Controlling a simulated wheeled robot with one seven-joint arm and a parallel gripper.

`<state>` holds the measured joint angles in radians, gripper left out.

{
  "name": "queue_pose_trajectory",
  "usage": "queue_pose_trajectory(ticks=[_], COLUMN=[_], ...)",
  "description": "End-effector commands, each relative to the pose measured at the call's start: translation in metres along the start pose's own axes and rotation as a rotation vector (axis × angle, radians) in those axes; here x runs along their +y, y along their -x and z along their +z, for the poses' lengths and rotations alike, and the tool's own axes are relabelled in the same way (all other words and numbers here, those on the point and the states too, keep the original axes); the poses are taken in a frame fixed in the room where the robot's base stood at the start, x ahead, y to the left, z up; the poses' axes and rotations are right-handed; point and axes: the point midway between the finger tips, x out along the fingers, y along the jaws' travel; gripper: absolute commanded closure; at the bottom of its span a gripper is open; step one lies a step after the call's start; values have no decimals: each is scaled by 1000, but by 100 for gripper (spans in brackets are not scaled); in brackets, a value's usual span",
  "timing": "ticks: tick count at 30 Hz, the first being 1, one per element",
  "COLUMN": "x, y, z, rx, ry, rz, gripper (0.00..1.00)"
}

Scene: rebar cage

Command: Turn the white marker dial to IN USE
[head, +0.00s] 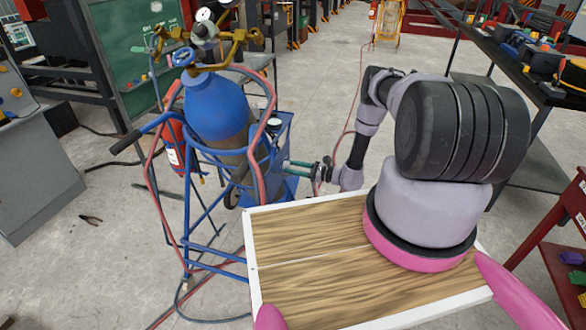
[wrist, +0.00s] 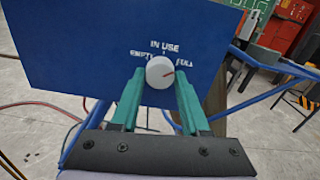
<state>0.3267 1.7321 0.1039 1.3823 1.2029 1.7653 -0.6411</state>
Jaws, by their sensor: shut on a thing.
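The white marker dial (wrist: 158,73) is a round knob on a blue panel (wrist: 70,55) in the wrist view. In the head view my gripper (head: 288,168) reaches the right side of the blue cylinder cart (head: 195,215); I cannot make out the dial there.
A blue gas cylinder (head: 215,105) with brass fittings stands in the cart, with a red extinguisher (head: 178,145) beside it. Red hoses run around the cart and over the floor. Pliers (head: 91,219) lie on the floor at left. A workbench (head: 500,60) stands at right.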

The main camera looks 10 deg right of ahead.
Motion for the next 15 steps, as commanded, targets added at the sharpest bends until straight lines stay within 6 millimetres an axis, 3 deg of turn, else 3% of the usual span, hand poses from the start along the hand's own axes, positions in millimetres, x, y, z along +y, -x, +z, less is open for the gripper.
queue_pose_trajectory(ticks=[15], x=[-2], y=[1], z=[0], rx=[-1], ry=[452], rz=[-4], gripper=[100])
